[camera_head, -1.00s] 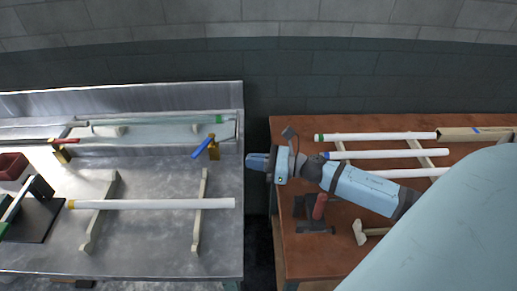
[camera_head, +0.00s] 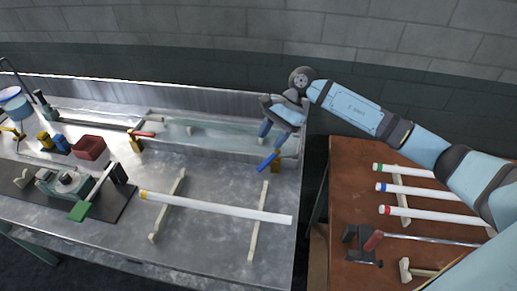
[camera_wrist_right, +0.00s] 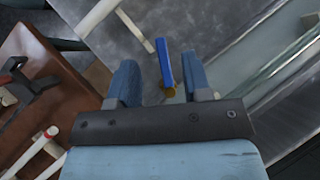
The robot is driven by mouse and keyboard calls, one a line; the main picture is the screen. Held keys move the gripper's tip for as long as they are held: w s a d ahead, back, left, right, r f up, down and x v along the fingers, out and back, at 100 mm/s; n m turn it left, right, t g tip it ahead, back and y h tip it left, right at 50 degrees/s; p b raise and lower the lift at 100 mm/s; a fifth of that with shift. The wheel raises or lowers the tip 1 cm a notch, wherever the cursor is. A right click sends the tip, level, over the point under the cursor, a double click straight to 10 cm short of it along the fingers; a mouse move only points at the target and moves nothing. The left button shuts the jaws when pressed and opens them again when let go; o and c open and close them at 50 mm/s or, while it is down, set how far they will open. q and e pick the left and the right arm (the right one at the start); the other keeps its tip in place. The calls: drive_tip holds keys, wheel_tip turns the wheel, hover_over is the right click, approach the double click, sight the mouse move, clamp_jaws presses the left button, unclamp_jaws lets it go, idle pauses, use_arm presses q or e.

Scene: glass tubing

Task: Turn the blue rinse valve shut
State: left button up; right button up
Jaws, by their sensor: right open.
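The blue rinse valve has a blue lever handle (camera_head: 267,162) on a brass body (camera_head: 277,165) at the right end of the metal bench, by the trough. My right gripper (camera_head: 268,136) hangs just above and behind the valve, pointing down. In the right wrist view the blue handle (camera_wrist_right: 164,63) lies between the two open fingers (camera_wrist_right: 162,84), pointing away from the palm, with the brass body (camera_wrist_right: 170,91) near the fingertips. I cannot tell whether either finger touches it. My left gripper is not in view.
A white tube with a yellow end (camera_head: 215,206) rests on two wooden supports on the bench. A red-handled valve (camera_head: 138,135) stands further left. The wooden table (camera_head: 345,180) at right holds several tubes and a clamp (camera_head: 360,245).

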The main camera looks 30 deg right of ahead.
wheel_tip(320, 180, up, 4)
drive_tip(key=w+d+h, duration=0.3)
drive_tip(key=p, duration=0.4)
approach(263, 164)
drive_tip(key=shift+g, duration=0.3)
drive_tip(key=x, duration=0.7)
drive_tip(key=shift+w+a+f, duration=0.1)
drive_tip(key=shift+w, duration=0.05)
drive_tip(key=shift+a+f, duration=0.1)
drive_tip(key=shift+f, duration=0.35)
clamp_jaws()
